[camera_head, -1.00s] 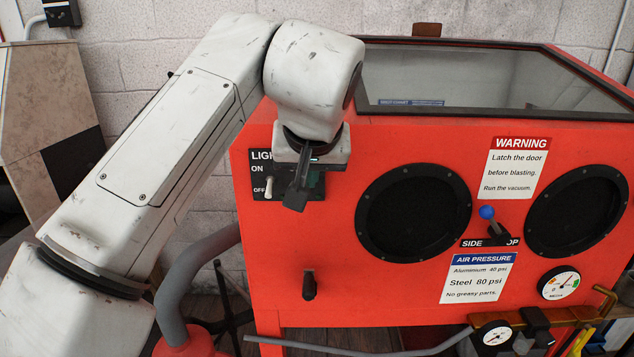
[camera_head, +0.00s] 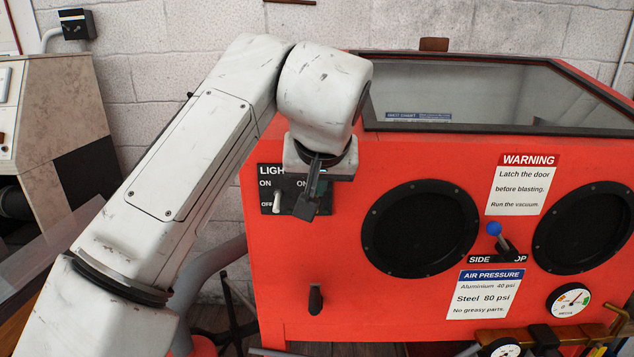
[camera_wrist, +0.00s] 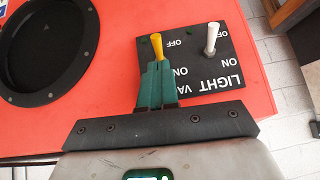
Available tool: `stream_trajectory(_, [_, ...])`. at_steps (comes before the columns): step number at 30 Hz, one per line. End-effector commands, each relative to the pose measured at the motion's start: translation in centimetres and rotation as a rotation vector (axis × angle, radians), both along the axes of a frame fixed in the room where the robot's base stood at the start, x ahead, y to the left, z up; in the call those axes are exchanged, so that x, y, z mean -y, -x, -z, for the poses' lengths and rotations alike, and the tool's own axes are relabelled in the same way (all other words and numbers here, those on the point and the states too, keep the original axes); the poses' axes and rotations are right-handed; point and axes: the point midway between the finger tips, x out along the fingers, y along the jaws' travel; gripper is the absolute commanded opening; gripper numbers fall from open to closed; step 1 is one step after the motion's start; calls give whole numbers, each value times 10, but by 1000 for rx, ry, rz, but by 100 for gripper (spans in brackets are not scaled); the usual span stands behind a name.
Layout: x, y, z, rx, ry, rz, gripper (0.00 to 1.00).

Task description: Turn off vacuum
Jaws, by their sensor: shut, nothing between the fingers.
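The black switch panel (camera_head: 268,183) is on the front of the red cabinet (camera_head: 340,235), with ON above OFF. In the wrist view the panel (camera_wrist: 228,73) appears upside down, its lettering reading LIGHT and part of VAC. The yellow toggle (camera_wrist: 156,45) on the vacuum side leans toward the OFF end; its base is hidden by my fingers. The white light toggle (camera_wrist: 211,38) also leans toward OFF. My gripper (camera_wrist: 153,72) is shut, its green fingertips right at the yellow toggle; contact is unclear. In the head view my gripper (camera_head: 306,208) covers the vacuum switch.
Right of the panel are a round black glove port (camera_head: 420,228) and a blue-knobbed lever (camera_head: 494,229). A dark handle (camera_head: 315,299) juts out below the panel. A beige cabinet (camera_head: 45,120) stands at the left.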

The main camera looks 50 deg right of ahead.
Motion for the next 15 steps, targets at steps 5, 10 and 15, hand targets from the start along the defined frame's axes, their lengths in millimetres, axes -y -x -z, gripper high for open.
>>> stream_trajectory(5, [-3, 3, -5, 0, 0, 0, 0])
stream_trajectory(10, [-14, 14, -25, 3, 1, 0, 0])
stream_trajectory(15, [-30, 29, -51, 3, 1, 0, 0])
